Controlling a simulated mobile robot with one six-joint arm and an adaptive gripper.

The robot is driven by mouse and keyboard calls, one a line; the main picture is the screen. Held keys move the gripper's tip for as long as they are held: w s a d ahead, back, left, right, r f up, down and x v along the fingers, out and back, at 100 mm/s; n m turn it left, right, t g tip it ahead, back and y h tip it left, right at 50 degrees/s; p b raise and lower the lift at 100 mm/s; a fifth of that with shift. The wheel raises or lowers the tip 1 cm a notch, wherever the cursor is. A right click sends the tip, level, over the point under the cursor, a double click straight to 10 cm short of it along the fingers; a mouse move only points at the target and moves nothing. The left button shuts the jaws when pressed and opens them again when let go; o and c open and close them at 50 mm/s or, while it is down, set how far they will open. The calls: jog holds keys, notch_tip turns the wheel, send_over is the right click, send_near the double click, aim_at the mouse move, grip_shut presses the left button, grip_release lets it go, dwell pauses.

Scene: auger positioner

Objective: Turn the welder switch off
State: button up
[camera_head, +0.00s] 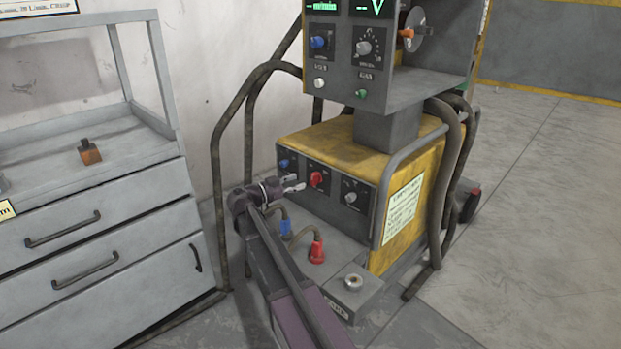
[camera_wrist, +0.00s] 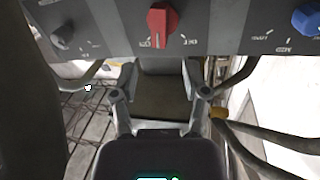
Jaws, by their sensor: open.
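The welder (camera_head: 430,185) is a yellow and dark grey machine with a front control panel (camera_head: 338,200). Its red switch (camera_head: 316,179) sits mid-panel, between a blue knob (camera_head: 284,163) and a grey knob (camera_head: 351,197). In the wrist view the red switch (camera_wrist: 162,20) is at the top centre, its handle roughly upright in the picture; its small labels are hard to read. My gripper (camera_head: 292,186) is just in front of the panel, left of the red switch. In the wrist view my gripper (camera_wrist: 160,82) has its fingers apart, empty, below the switch and not around it.
A blue plug (camera_head: 285,227) and a red plug (camera_head: 317,251) with cables sit below the panel. An upper control box (camera_head: 388,60) stands above the welder. Thick hoses (camera_head: 216,170) loop at the left. A grey drawer cabinet (camera_head: 95,240) stands left; floor at right is clear.

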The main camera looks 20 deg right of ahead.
aim_at(315, 179)
jog(key=d, duration=0.6)
jog(key=shift+w, duration=0.45)
